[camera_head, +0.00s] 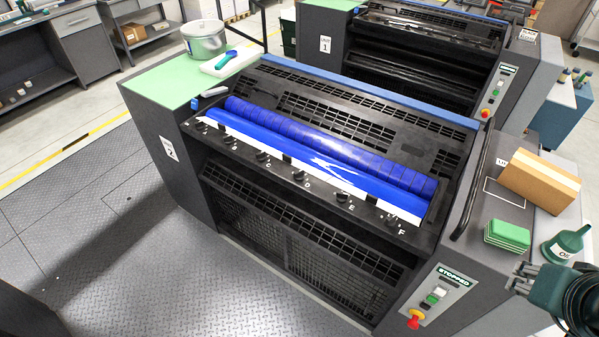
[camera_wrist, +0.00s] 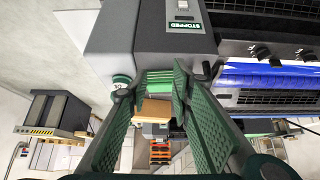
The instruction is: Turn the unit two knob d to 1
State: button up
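Unit two (camera_head: 169,148) is the nearer dark press, with a "2" label on its left side. A row of small black knobs runs along its front ledge. Knob d (camera_head: 299,175) is in the middle of the row, below the blue ink; its exact pointer setting is too small to read. My gripper (camera_head: 523,279) is at the far right, beyond the press's right end and well apart from knob d. In the wrist view my gripper (camera_wrist: 168,78) has its green fingers apart with nothing held. Two knobs (camera_wrist: 261,51) (camera_wrist: 304,54) show there; their letters are unclear.
A cardboard box (camera_head: 540,181), green pads (camera_head: 507,235) and a green oil can (camera_head: 566,243) stand on the press's right end. A black bar handle (camera_head: 471,190) rises beside the ink trough. The control panel (camera_head: 435,296) reads STOPPED. Floor before the press is clear.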

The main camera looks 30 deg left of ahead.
jog(key=w+a+r+m+g+y+p, duration=0.1)
jog(key=w+a+r, duration=0.2)
jog(key=w+a, duration=0.25)
jog(key=w+a+r+g+p, duration=0.1)
jog(key=w+a+r+p, duration=0.2)
jog(key=a, duration=0.4)
jog(key=m+g+h+p, duration=0.1)
jog(key=m+g+p, duration=0.3)
jog(key=g+p, duration=0.15)
send_over(302, 170)
jog(key=shift+t, duration=0.25)
notch_tip(302, 170, down, 13)
jog(key=shift+r, duration=0.1)
jog(key=shift+f+p, duration=0.35)
jog(key=shift+f, duration=3.6)
